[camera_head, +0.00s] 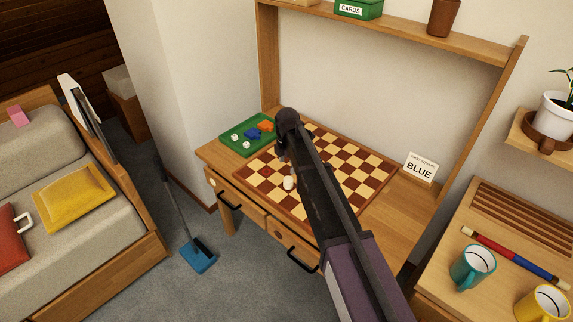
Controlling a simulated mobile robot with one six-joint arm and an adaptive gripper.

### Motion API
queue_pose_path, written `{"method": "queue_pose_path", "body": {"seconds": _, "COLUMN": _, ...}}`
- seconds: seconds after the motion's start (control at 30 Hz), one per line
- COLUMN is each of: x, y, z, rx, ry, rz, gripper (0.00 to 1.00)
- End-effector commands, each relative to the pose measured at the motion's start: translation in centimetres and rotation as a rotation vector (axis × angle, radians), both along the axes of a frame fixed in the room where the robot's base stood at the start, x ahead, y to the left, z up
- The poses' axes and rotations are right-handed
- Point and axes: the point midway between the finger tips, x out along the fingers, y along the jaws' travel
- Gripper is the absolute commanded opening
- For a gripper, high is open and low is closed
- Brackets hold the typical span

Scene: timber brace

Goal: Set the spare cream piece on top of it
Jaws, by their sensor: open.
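A small cream piece (288,183) stands on the checkered board (292,213), near the board's front edge. It looks a little taller than a single flat disc, but I cannot tell whether it is one piece or a stack. My gripper (281,153) is open over the left part of the board, behind the cream piece in the picture and apart from it. My dark arm crosses the board's middle and hides several squares and whatever is on them. I see no second cream piece for certain.
A green tray (228,137) with white dice and blue and orange pieces lies left of the board. A card reading BLUE (420,167) stands at the desk's right. A shelf (400,30) spans above. Bare desk (385,222) shows right of the board.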

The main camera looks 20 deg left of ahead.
Motion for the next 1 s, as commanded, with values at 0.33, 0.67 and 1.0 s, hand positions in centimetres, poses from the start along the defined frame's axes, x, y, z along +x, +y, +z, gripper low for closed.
{"method": "queue_pose_path", "body": {"seconds": 0.33, "x": 0.0, "y": 0.0, "z": 3.3, "rx": 0.0, "ry": 0.0, "rz": 0.0, "gripper": 0.85}}
{"method": "queue_pose_path", "body": {"seconds": 0.67, "x": 0.0, "y": 0.0, "z": 5.1, "rx": 0.0, "ry": 0.0, "rz": 0.001, "gripper": 0.85}}
{"method": "queue_pose_path", "body": {"seconds": 1.0, "x": 0.0, "y": 0.1, "z": 5.3, "rx": 0.0, "ry": 0.0, "rz": 0.001, "gripper": 0.85}}
